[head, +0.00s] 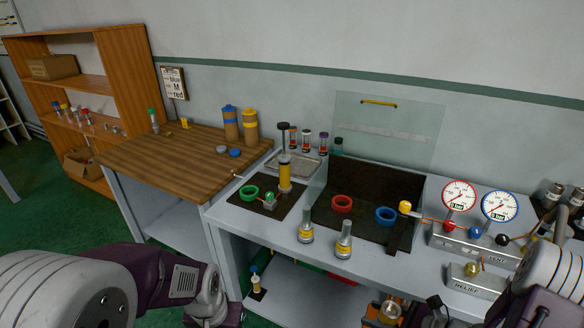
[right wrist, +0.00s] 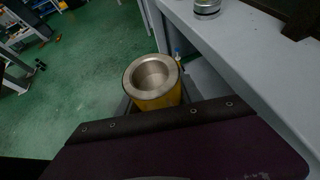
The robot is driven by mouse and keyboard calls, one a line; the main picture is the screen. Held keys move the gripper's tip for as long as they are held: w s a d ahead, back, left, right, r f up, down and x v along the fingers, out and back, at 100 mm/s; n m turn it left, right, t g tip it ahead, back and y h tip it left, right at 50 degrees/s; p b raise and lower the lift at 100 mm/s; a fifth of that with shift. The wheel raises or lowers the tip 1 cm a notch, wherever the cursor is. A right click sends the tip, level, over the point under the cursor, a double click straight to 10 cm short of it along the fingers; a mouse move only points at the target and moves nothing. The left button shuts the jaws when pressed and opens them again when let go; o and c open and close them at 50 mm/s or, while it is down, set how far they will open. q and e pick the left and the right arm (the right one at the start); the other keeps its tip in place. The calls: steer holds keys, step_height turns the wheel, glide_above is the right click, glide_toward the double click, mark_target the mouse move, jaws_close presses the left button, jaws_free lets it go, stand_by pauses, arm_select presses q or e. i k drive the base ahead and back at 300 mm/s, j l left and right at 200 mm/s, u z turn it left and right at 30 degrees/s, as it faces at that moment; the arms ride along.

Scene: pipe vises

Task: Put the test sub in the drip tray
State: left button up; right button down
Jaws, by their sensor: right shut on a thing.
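My right gripper (head: 388,314) is low at the bottom edge of the head view, in front of the bench. It is shut on the test sub, a short hollow cylinder with a yellow side and a steel rim; the test sub (right wrist: 152,80) shows clearly in the right wrist view, open end toward the camera. The fingers are mostly hidden there. The drip tray (head: 312,173) is a shallow metal tray at the back of the bench, behind the left vise area and well away from the gripper. My left arm enters at lower left; its gripper is not visible.
Two yellow-banded metal cylinders (head: 306,234) stand near the bench's front edge. A tall yellow-and-black post (head: 284,172) stands before the tray. A green ring (head: 249,193), red ring (head: 342,203) and blue ring (head: 386,215) lie on dark mats. Gauges (head: 459,196) stand right. A clear shield (head: 385,130) rises behind.

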mark_target(302, 169)
steer(key=i+j, duration=0.1)
steer(key=j, duration=0.25)
steer(key=i+j+z, duration=0.1)
steer(key=j, duration=0.3)
steer(key=i+j, duration=0.15)
steer(key=j, duration=0.2)
steer(key=i+j+z, duration=0.1)
steer(key=j, duration=0.3)
steer(key=i+j, duration=0.1)
steer(key=j, duration=0.3)
